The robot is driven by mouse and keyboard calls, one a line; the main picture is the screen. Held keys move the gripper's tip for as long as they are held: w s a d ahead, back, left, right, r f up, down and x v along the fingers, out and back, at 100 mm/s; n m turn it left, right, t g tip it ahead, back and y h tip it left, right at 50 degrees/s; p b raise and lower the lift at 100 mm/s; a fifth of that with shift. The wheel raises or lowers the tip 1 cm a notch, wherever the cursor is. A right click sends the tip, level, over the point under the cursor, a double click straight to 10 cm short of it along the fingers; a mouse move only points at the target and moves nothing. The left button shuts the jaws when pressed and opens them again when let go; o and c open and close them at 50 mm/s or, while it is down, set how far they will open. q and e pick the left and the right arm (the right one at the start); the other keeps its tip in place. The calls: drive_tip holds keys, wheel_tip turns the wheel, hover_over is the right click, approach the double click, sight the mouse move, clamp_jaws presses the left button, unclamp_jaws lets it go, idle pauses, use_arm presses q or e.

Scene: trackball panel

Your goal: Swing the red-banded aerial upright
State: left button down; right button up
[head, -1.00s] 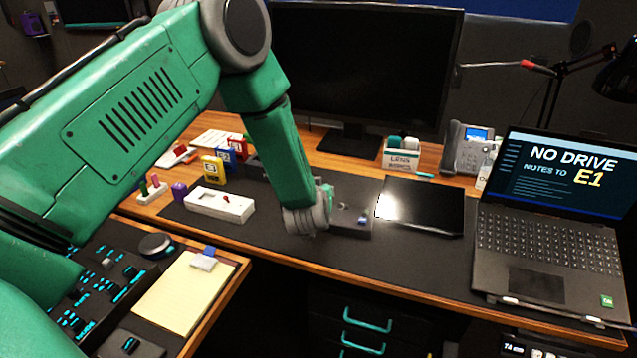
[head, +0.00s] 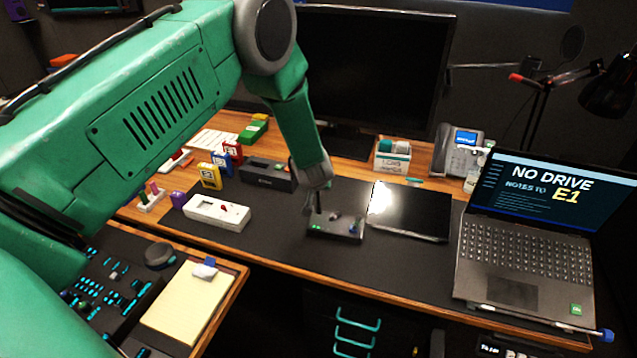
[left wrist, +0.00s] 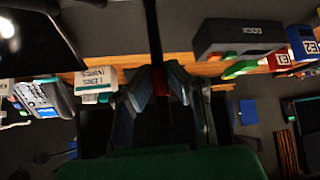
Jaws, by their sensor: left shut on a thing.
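In the left wrist view a thin black aerial (left wrist: 153,35) with a red band (left wrist: 160,82) runs down from the top edge between my fingers. My left gripper (left wrist: 166,92) is shut on it near the band. My right gripper is not in view.
A black tablet (head: 412,210) lies right of the box, with a laptop (head: 515,265) beyond it. A dark dock (head: 268,175) and a monitor (head: 375,75) stand behind. The mat in front is clear.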

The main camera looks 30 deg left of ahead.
use_arm(q)
drive_tip(key=c, duration=1.6)
unclamp_jaws()
drive_tip(key=shift+s, duration=0.1)
drive_tip(key=shift+s+d+r, duration=0.15)
drive_tip(key=shift+s+r, duration=0.05)
drive_tip(key=shift+r, duration=0.1)
drive_tip(key=v, duration=1.1)
